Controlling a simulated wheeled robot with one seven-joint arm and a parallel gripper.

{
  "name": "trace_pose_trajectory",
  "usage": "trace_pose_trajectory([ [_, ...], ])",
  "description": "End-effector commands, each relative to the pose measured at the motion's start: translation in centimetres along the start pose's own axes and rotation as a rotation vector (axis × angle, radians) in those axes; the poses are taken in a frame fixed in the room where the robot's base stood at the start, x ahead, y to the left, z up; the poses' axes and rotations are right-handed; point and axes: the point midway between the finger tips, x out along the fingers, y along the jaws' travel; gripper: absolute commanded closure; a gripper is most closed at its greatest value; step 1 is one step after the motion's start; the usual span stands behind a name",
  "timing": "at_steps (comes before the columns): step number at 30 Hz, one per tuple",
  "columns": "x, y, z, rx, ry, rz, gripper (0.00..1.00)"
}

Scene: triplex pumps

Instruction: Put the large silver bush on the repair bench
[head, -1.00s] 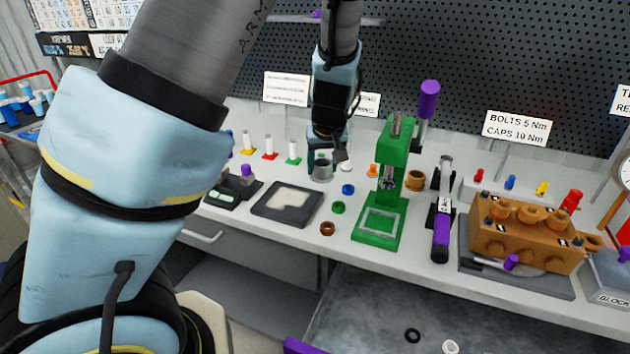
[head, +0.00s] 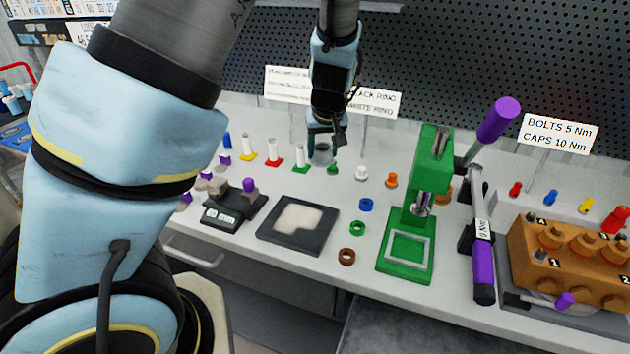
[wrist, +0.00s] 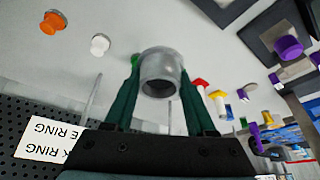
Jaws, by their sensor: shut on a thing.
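The large silver bush (wrist: 161,76) is a grey hollow ring held between the two dark green fingers of my gripper (wrist: 158,80) in the wrist view. My gripper is shut on it. In the head view the bush (head: 322,155) hangs under my gripper (head: 322,140), over the back part of the repair bench (head: 300,214). It looks a little above the bench top, but I cannot tell the exact gap. Part of the bush is hidden by the fingers.
A green press (head: 420,200) stands to the right. A dark tray with a pale pad (head: 298,222) lies in front. Coloured rings, including a blue one (head: 366,204), lie between them. White posts on coloured bases (head: 272,150) stand left. Sign posts stand behind.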

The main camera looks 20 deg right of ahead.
Motion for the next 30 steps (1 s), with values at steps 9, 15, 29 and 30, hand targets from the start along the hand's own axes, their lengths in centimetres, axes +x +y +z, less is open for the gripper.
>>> trace_pose_trajectory([
  [9, 4.3, -0.1, 1.8, -0.001, -0.004, -0.004, 1.00],
  [15, 6.1, -0.1, 2.5, -0.001, -0.003, -0.003, 1.00],
  [29, 9.2, 0.0, 3.8, 0.000, 0.000, 0.001, 1.00],
  [30, 9.2, 0.0, 3.8, 0.000, 0.000, 0.000, 1.00],
])
